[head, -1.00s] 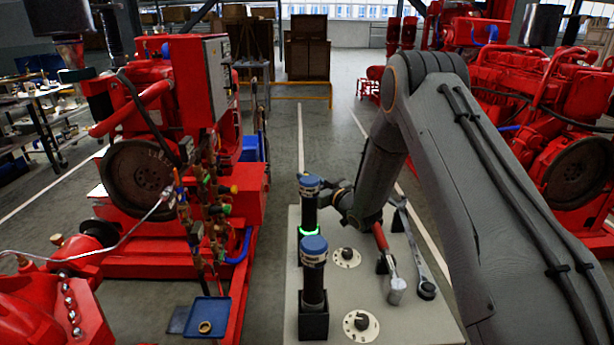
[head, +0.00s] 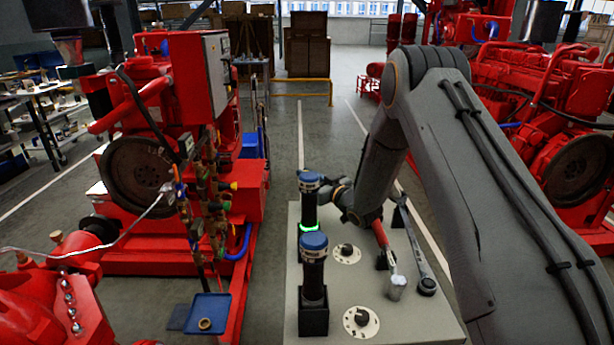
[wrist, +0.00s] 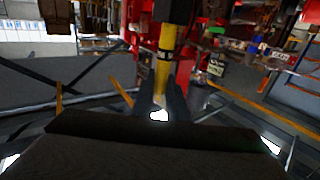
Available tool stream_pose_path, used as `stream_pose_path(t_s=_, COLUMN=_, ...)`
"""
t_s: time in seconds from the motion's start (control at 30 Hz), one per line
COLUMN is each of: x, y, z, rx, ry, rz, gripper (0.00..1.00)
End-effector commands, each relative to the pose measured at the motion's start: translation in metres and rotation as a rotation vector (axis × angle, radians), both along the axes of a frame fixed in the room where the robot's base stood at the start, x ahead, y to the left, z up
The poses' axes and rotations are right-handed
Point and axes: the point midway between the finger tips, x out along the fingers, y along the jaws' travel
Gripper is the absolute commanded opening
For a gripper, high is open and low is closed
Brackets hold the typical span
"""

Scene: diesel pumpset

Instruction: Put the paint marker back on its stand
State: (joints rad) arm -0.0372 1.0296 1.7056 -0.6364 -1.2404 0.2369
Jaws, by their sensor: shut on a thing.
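My gripper (wrist: 163,92) is shut on a slim yellow piece with a dark upper part, which I take to be the paint marker (wrist: 164,45). It stands roughly upright between the fingers in the wrist view, and is blurred. In the head view my gripper (head: 333,188) is at the far end of the grey table, just right of the far black upright cylinder (head: 309,207), which has a blue top and a lit green ring. The held piece cannot be made out there. I cannot tell for sure which fixture is the marker's stand.
The grey table (head: 390,325) also holds a nearer blue-topped black cylinder (head: 314,275) in a square base, two dials, a red-handled hammer (head: 384,244) and a wrench (head: 415,250). Red pumpset machinery (head: 120,250) stands left, with a blue tray (head: 208,312) low beside it.

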Motion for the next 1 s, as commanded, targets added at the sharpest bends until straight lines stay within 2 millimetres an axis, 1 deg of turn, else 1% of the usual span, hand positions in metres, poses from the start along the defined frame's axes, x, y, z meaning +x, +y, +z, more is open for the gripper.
stream_pose_path(t_s=0.53, x=0.0001, y=0.0001, z=-0.0009, rx=0.0, ry=0.0, rz=0.0, gripper=0.0)
stream_pose_path(t_s=1.0, x=0.0, y=0.0, z=-0.0094, rx=0.0, ry=0.0, rz=0.0, gripper=0.0)
